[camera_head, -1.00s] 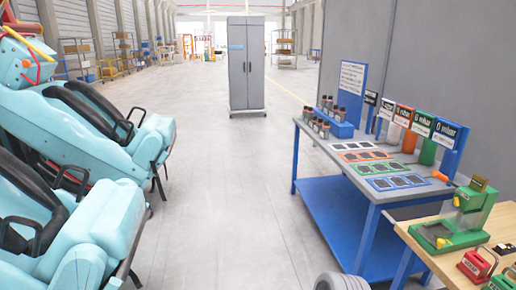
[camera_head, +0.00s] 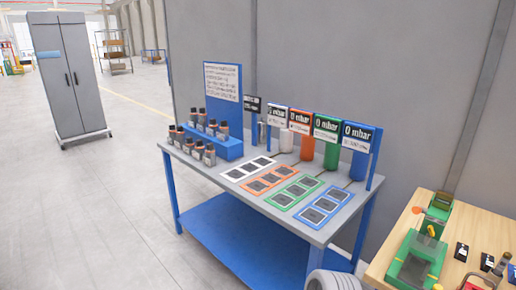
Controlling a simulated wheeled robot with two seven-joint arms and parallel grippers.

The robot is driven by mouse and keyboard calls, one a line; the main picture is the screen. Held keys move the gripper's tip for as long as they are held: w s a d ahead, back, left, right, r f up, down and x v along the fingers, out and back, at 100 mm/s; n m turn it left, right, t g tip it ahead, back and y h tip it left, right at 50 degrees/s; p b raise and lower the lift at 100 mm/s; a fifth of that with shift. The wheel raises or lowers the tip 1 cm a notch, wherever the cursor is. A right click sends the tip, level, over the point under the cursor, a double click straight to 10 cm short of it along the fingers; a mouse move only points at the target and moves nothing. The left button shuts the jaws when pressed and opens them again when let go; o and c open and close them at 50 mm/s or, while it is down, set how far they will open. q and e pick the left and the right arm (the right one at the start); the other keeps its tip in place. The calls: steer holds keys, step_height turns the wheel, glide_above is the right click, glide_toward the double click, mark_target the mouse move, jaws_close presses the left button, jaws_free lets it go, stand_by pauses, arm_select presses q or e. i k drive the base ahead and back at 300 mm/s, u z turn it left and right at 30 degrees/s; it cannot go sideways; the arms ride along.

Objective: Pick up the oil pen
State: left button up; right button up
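I cannot pick out an oil pen for certain. Several small grey bottles with dark tops and orange bands stand in a blue stepped rack (camera_head: 222,146) and in front of it (camera_head: 196,150) at the left end of the blue workbench (camera_head: 240,180). On the wooden table (camera_head: 405,215) at the right are a green device (camera_head: 418,258) with a yellow part and several small dark items (camera_head: 461,252), too small to identify. Neither of my grippers is in view. A rounded grey part of mine shows at the bottom edge.
White, orange, green and blue framed mats (camera_head: 322,207) lie on the workbench. Coloured cylinders with "0 mbar" signs (camera_head: 327,130) stand along its back, near a blue text board (camera_head: 222,82). A grey cabinet (camera_head: 70,80) stands at left. The floor (camera_head: 90,210) at left is clear.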

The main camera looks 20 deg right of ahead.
mark_target(505, 259)
steer(key=z, duration=1.1)
steer(key=i, duration=1.05)
steer(key=z, duration=1)
